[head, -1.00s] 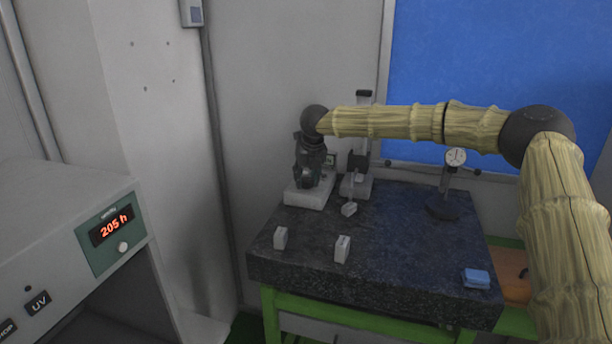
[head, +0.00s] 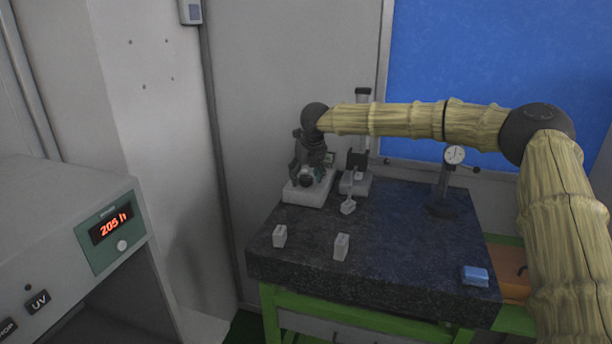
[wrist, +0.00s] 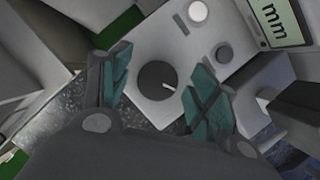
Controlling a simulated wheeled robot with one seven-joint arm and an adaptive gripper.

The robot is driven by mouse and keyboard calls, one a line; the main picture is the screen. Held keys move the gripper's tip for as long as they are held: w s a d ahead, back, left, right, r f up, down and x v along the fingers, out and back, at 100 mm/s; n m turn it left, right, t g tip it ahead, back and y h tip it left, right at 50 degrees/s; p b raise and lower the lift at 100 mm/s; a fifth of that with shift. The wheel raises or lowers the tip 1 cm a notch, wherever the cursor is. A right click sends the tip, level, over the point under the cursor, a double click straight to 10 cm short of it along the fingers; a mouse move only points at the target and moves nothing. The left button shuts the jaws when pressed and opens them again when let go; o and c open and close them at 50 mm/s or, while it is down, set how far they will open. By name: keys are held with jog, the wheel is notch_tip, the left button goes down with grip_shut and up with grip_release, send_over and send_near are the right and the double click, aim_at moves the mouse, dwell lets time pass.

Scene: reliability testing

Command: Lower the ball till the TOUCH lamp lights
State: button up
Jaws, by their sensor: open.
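A white control box (wrist: 160,35) with a dark round knob (wrist: 157,82) lies below my gripper in the wrist view. In the head view the box (head: 300,195) stands beside a measuring stand (head: 361,150), above a small light block (head: 348,207). I cannot make out the ball.
The dark granite table (head: 400,270) also carries two small light blocks (head: 280,236) (head: 341,247), a dial gauge on a stand (head: 454,155) and a blue block (head: 475,276). A cabinet (head: 60,220) stands at left. A green display marked mm (wrist: 275,22) shows at top right.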

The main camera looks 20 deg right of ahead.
jog(key=v, duration=1.2)
dwell(0.7)
